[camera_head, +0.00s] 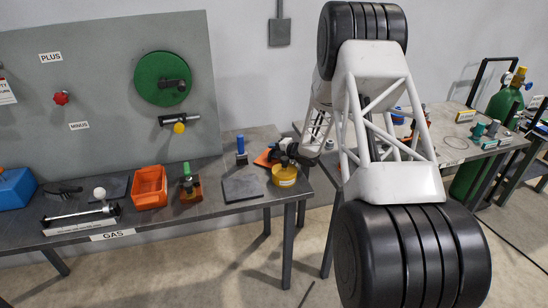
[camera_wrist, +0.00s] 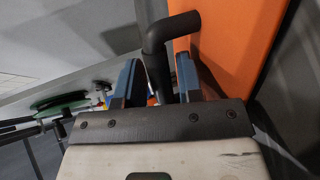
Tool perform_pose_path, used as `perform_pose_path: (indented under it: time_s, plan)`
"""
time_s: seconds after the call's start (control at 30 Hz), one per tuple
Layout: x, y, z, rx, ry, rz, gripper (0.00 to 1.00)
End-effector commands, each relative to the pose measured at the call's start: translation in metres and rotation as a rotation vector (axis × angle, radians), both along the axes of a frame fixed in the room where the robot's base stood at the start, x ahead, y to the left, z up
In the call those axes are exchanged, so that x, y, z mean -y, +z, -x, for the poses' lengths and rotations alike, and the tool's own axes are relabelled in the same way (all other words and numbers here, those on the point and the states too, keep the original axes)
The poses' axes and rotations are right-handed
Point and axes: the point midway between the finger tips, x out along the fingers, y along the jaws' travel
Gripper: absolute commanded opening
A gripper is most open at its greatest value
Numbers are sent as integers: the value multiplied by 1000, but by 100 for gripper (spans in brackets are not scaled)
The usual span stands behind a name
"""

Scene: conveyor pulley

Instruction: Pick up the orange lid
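The orange lid (camera_head: 264,159) lies near the right end of the grey table, partly hidden by my gripper (camera_head: 286,152). In the wrist view the flat orange lid (camera_wrist: 240,45) fills the upper right, with a black bent handle (camera_wrist: 158,60) standing off it. My gripper (camera_wrist: 156,80) has two blue fingers, one on each side of the handle. The fingers are apart, and the handle lies closer to the right one. I see no clear grip on it.
A yellow round container (camera_head: 285,178) stands at the table's right edge, just below the gripper. A blue-topped post (camera_head: 241,148) and a dark flat plate (camera_head: 242,188) are to the left. Farther left are a green-topped item (camera_head: 188,182) and an orange bin (camera_head: 150,187).

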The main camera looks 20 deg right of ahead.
Motion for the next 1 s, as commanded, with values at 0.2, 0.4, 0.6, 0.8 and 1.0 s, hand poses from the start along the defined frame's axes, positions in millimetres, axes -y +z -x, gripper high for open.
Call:
perform_pose_path:
  time_s: [0.2, 0.4, 0.6, 0.8, 1.0]
  plan:
    - [-2, -1, -2, 0, 0, 0, 34]
    - [-2, -1, -2, 0, 0, 0, 34]
    - [-2, -1, -2, 0, 0, 0, 34]
    - [-2, -1, -2, 0, 0, 0, 6]
    - [-2, -1, -2, 0, 0, 0, 0]
